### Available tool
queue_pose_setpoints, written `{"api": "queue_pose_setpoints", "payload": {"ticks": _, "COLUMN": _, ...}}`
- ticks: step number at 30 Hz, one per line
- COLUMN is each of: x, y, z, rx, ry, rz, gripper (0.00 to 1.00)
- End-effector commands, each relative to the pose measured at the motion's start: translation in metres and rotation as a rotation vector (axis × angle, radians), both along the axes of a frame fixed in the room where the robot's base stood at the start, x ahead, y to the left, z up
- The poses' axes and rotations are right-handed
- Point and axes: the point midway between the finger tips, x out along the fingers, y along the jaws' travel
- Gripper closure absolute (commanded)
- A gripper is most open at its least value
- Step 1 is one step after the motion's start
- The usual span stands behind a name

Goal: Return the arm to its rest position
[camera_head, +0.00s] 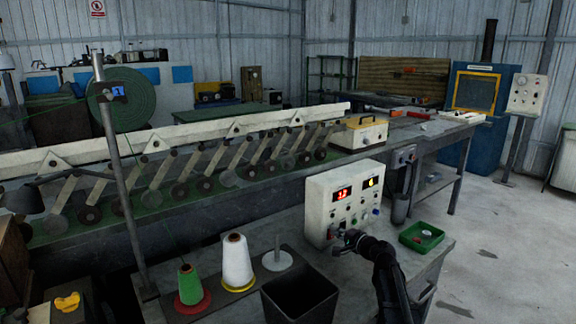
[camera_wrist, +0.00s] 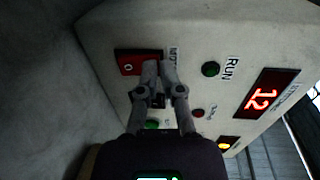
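My gripper (camera_wrist: 158,66) is shut, with its two fingertips together and nothing seen between them. In the wrist view the tips lie over the lower right edge of a red switch (camera_wrist: 128,66) marked 0; I cannot tell whether they touch it. The switch is on the front of a cream control box (camera_head: 318,200). In the head view my gripper (camera_head: 340,236) is at the lower front of this box. My arm reaches there from the bottom of the picture, bent and away from any rest pose I can identify.
A green tray (camera_head: 405,240) stands on the bench right of my arm. A black bin (camera_head: 272,300), a white cone (camera_head: 236,262) and a green cone (camera_head: 190,285) stand to the left. Open floor (camera_head: 500,250) lies at the right.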

Motion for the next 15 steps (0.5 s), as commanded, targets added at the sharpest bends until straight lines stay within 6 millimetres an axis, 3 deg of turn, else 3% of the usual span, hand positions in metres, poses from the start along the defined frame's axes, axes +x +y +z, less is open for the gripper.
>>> {"api": "queue_pose_setpoints", "payload": {"ticks": 1, "x": 0.001, "y": 0.001, "z": 0.013, "rx": 0.002, "ry": -0.001, "rz": 0.001, "gripper": 1.00}}
{"api": "queue_pose_setpoints", "payload": {"ticks": 15, "x": 0.000, "y": 0.000, "z": 0.068, "rx": 0.000, "ry": 0.000, "rz": 0.000, "gripper": 1.00}}
